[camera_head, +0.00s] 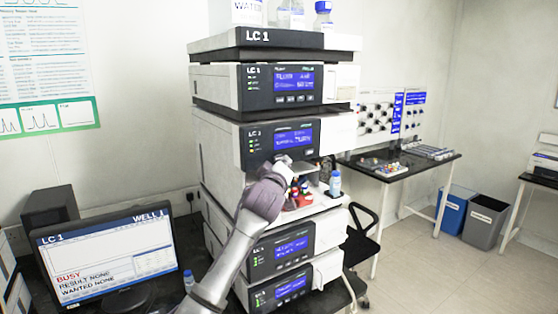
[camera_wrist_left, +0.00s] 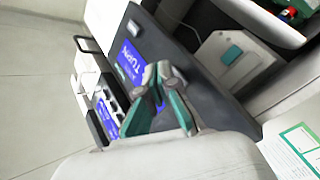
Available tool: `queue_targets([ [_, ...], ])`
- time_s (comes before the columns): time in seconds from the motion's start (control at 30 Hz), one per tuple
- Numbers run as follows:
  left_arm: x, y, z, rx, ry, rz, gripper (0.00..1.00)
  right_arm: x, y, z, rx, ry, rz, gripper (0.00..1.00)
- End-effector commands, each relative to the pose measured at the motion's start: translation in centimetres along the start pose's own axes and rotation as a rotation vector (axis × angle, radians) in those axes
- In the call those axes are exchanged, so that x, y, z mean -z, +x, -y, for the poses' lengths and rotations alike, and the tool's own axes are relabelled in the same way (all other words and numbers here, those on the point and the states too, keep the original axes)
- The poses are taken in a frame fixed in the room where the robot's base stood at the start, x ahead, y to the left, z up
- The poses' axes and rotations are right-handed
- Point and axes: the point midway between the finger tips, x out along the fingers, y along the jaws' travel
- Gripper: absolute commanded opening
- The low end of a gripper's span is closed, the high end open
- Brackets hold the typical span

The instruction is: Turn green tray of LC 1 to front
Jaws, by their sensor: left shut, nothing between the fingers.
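The LC 1 stack (camera_head: 258,38) stands in the middle of the head view. Its open bay holds a small group of red, green and yellow items (camera_head: 300,190), partly hidden by my arm; I cannot make out which way a green tray faces. A green and red piece (camera_wrist_left: 292,12) shows at the top right of the left wrist view. My left gripper (camera_wrist_left: 157,74) is shut and empty, in front of the dark panel with a blue screen (camera_wrist_left: 130,58) reading "TURN". In the head view the gripper (camera_head: 284,161) is just below that module's screen (camera_head: 293,139). My right gripper is not in view.
A monitor (camera_head: 108,256) at the lower left reads "BUSY", "RESULT NONE", "WANTED NONE". A blue-capped bottle (camera_head: 335,184) stands at the bay's right side. More bottles (camera_head: 290,16) stand on top of the stack. A side table (camera_head: 400,165) and bins (camera_head: 485,218) are to the right.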

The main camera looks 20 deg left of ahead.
Motion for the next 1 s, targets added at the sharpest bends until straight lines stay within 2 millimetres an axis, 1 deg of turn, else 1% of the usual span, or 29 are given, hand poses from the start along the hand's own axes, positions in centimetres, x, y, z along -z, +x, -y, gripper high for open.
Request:
queue_targets([
  [0.37, -0.2, -0.2, -0.2, 0.0, 0.0, 0.0, 0.0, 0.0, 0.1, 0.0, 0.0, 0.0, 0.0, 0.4],
  [0.8, -2.4, -3.1, -2.3, -0.001, -0.001, 0.001, 0.0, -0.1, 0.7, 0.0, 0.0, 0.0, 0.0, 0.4],
  [1.0, -2.6, -3.6, -2.6, 0.0, 0.0, -0.001, 0.0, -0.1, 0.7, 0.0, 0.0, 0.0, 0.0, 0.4],
])
